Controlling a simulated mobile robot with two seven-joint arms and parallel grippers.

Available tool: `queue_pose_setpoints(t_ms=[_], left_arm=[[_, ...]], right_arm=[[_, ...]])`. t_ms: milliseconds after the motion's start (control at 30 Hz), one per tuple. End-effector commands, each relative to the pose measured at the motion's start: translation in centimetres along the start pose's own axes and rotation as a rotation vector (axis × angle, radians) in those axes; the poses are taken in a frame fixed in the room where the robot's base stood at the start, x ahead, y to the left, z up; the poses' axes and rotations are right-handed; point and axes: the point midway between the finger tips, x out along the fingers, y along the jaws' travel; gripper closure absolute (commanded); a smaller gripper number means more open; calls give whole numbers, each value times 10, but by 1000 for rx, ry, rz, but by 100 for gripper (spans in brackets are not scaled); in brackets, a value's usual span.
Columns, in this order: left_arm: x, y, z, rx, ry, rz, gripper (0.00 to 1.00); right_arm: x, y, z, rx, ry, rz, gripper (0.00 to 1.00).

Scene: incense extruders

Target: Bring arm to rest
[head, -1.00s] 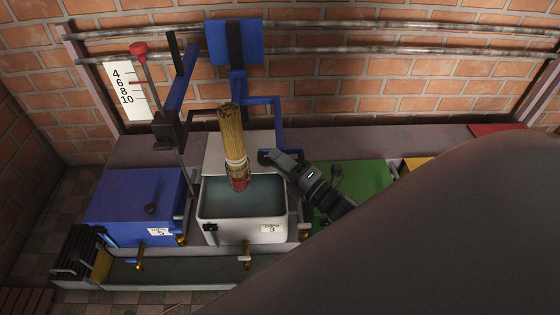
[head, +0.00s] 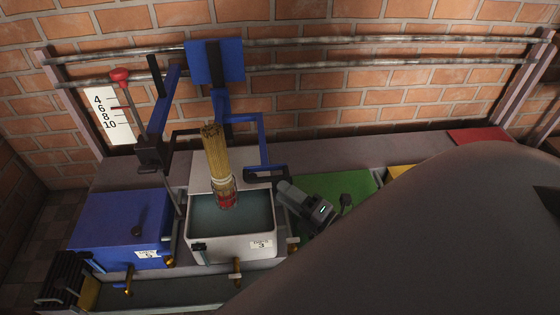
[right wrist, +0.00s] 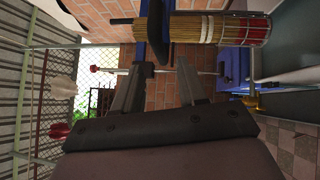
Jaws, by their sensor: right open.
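My right gripper (head: 285,187) is beside the right rim of the grey tank, its jaws apart and empty. In the right wrist view its two fingers (right wrist: 160,80) stand apart with nothing between them. A bundle of incense sticks (head: 217,155) with a red-banded lower end stands tilted over the grey tank (head: 203,245), its lower end at the liquid. The bundle (right wrist: 200,28) also shows at the top of the right wrist view, apart from the fingers. My left gripper is in neither view.
A blue frame (head: 262,135) rises close behind my right gripper. A blue box (head: 115,225) is at the left, and a green surface (head: 345,185) lies to the right. Brass taps (head: 237,268) line the front. Pipes run along the brick wall.

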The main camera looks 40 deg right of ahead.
Motion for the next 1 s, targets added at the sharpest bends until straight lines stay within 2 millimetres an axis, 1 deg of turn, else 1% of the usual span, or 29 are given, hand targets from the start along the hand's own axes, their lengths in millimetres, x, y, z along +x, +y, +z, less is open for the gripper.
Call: queue_pose_setpoints(t_ms=[100, 333, 467, 533, 633, 667, 767, 867, 1000], left_arm=[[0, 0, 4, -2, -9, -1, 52], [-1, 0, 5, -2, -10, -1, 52], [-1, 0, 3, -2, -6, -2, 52], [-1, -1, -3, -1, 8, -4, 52], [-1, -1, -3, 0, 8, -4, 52], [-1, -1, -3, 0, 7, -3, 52], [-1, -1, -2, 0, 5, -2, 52], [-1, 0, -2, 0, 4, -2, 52], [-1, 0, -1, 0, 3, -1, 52]], right_arm=[[0, 0, 0, 0, 0, 1, 58], [0, 0, 0, 0, 0, 0, 58], [0, 0, 0, 0, 0, 0, 58], [0, 0, -1, 7, -2, -2, 58], [1, 1, -6, 72, -15, -22, 58], [2, 2, -9, 109, -22, -33, 58], [4, 6, -24, 298, -61, -90, 58], [3, 10, -46, 557, -117, -169, 58], [-4, 19, -83, 934, -202, -293, 58]])
